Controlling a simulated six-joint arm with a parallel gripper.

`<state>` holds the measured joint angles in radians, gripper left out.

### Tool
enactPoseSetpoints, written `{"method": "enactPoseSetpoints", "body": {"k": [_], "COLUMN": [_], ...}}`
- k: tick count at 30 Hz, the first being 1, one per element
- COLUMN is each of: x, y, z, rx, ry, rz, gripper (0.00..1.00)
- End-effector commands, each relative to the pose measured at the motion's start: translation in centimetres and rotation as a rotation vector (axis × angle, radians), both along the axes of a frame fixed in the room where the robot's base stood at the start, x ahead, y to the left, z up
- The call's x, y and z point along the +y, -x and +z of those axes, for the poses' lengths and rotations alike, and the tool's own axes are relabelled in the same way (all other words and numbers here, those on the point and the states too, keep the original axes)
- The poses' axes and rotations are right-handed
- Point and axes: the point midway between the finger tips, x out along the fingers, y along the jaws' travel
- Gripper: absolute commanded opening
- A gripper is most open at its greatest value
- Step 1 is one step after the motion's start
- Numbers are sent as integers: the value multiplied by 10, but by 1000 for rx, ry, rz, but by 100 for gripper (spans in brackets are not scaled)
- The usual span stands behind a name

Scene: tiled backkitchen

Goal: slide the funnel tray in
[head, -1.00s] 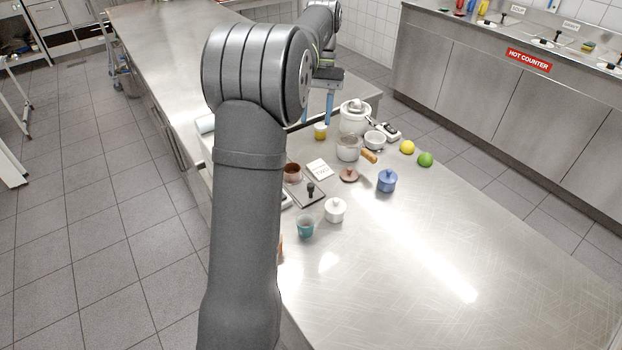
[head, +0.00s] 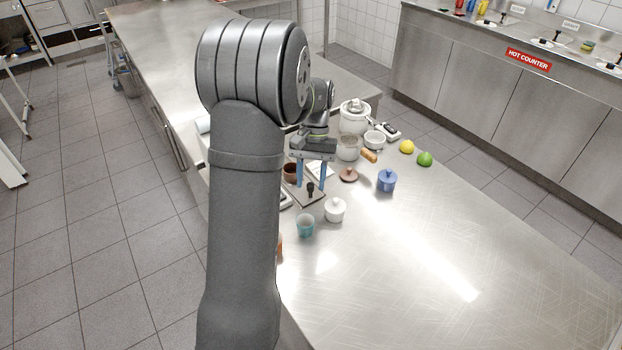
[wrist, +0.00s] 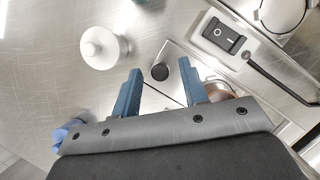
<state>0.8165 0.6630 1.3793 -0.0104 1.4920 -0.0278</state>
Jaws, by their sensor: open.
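The funnel tray seems to be the flat metal plate (head: 303,199) with an upright black knob (head: 310,187), just right of my upper arm in the head view. In the wrist view the plate (wrist: 178,54) shows with the round black knob (wrist: 160,72) seen from above. My gripper (head: 312,186) is open, pointing down over the plate. In the wrist view my gripper (wrist: 160,67) has its two blue fingers on either side of the knob, with gaps. Whether the fingertips are level with the knob is unclear. A reddish-brown cup (head: 290,172) stands at the plate's far end, partly hidden.
A white lidded pot (head: 335,211) stands close right of the plate, with a teal cup (head: 305,226) nearer. A white switch box (wrist: 224,38) lies beside the plate. A brown lid (head: 349,174) and blue pot (head: 387,180) stand farther right.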

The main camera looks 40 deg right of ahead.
Motion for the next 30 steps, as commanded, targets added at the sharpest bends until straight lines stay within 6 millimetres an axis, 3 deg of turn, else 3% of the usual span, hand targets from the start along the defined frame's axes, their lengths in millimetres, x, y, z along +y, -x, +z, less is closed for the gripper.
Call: {"method": "enactPoseSetpoints", "body": {"k": [10, 16, 23, 30], "x": [1, 1, 1, 0], "y": [1, 1, -4, -42], "z": [-4, -4, -4, -4], "rx": [-1, -1, 0, 0], "ry": [1, 1, 1, 1], "rz": [0, 0, 1, 3], "gripper": [40, 1, 0, 0]}}
